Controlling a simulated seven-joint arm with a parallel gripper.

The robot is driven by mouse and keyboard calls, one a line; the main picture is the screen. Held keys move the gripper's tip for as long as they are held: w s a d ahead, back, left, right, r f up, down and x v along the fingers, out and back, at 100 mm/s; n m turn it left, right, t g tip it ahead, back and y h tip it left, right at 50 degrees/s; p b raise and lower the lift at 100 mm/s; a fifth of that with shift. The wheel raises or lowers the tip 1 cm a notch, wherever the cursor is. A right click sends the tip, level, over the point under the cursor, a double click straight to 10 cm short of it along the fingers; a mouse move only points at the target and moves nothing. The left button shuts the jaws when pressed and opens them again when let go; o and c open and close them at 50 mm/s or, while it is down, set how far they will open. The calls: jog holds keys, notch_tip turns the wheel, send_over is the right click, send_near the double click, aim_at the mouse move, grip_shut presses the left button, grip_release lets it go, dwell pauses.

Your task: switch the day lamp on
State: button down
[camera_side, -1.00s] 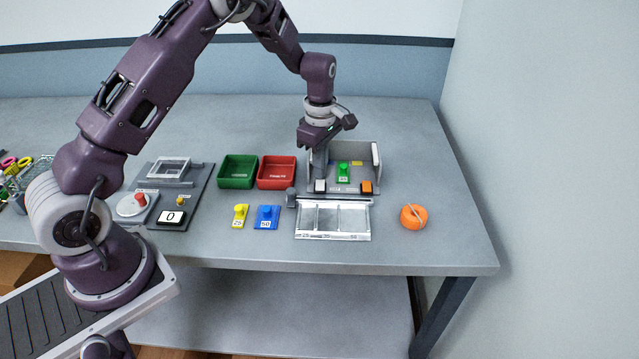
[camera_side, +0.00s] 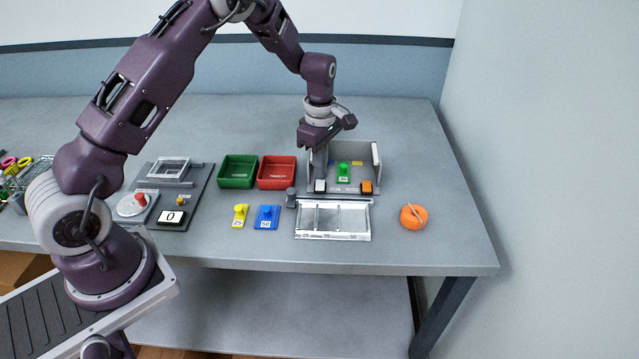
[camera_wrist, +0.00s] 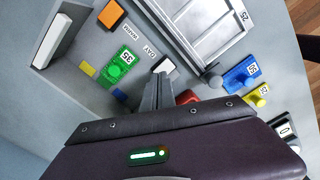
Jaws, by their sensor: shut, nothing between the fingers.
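A grey open-fronted box (camera_side: 376,160) stands at the right of the table. At its front are a white block (camera_side: 320,186) and an orange block (camera_side: 366,187). My gripper (camera_side: 319,174) is shut and empty over the left side of the box. In the wrist view my gripper's fingertips (camera_wrist: 160,77) are close to the white block; contact cannot be told. No lit lamp is recognisable.
A green numbered piece (camera_side: 343,173) stands inside the box. Yellow (camera_side: 239,216) and blue (camera_side: 266,218) pieces, green (camera_side: 238,184) and red (camera_side: 277,185) trays are to the left. An orange round object (camera_side: 413,216) lies to the right.

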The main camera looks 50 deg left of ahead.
aim_at(320, 181)
jog(key=shift+f, duration=0.95)
notch_tip(320, 181, up, 8)
dwell(0.7)
